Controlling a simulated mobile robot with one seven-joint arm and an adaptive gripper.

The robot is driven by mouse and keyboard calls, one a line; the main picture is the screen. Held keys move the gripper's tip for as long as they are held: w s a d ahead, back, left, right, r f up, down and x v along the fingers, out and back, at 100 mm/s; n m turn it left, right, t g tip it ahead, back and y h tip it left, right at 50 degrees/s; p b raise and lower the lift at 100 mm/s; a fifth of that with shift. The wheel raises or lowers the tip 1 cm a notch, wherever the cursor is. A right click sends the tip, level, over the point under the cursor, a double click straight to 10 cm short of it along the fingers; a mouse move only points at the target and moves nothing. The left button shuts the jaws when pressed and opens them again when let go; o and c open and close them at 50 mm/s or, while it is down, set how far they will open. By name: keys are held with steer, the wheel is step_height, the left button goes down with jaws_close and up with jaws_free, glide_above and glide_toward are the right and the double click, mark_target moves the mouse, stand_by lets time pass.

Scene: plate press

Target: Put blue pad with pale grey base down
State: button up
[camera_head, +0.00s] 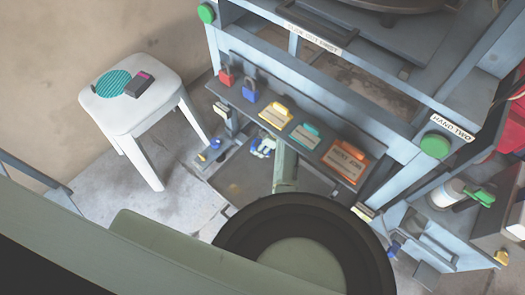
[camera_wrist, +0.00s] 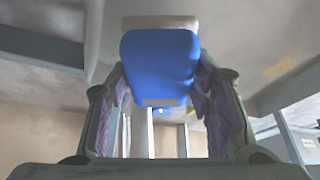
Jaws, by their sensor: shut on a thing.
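In the wrist view, the blue pad (camera_wrist: 158,65) with a pale grey base (camera_wrist: 160,22) is between the two fingers of my gripper (camera_wrist: 160,88). The fingers are shut on its sides. The grey base shows as a strip at the top of the picture, beyond the blue part. A small grey patch shows on the pad's near end. In the head view, my arm covers much of the lower middle, and I cannot clearly make out the gripper or the held pad there.
A white stool (camera_head: 130,110) at left holds a teal striped disc (camera_head: 113,83) and a dark block (camera_head: 139,85). The press frame's shelf (camera_head: 235,93) bears red and blue padlocks and several tags. Green buttons (camera_head: 435,145) sit on the frame. Bare floor (camera_head: 185,205) lies between stool and frame.

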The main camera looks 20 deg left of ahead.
steer(key=shift+w+a+f+b, duration=0.1)
steer(key=shift+w+f+b, duration=0.25)
steer(key=shift+f+b, duration=0.1)
step_height(320, 180, down, 3)
steer(key=b, duration=0.2)
steer(key=shift+b, duration=0.3)
steer(key=shift+r, duration=0.2)
steer(key=shift+f, duration=0.15)
steer(key=o, duration=1)
steer(key=shift+o, duration=0.2)
